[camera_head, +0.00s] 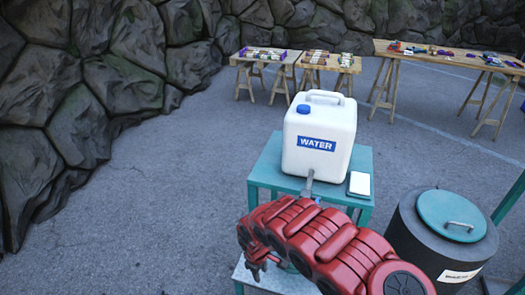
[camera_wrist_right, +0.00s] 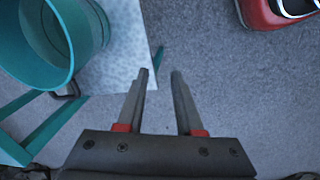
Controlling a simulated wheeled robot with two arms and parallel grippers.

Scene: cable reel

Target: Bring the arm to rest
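My right arm, red and jointed, reaches in from the lower right of the head view and bends to the left. Its gripper (camera_head: 257,270) hangs low at the left end of the arm, in front of the teal stand. In the right wrist view the two fingers of the right gripper (camera_wrist_right: 160,80) are apart with nothing between them, above grey ground. My left gripper is not in view.
A white water container (camera_head: 325,165) stands on a teal stand (camera_head: 268,172) beside a small white block (camera_head: 360,184). A dark bin with a teal lid (camera_head: 440,213) is at right. A teal bucket (camera_wrist_right: 75,35) is near the right gripper. Tables (camera_head: 430,57) stand behind.

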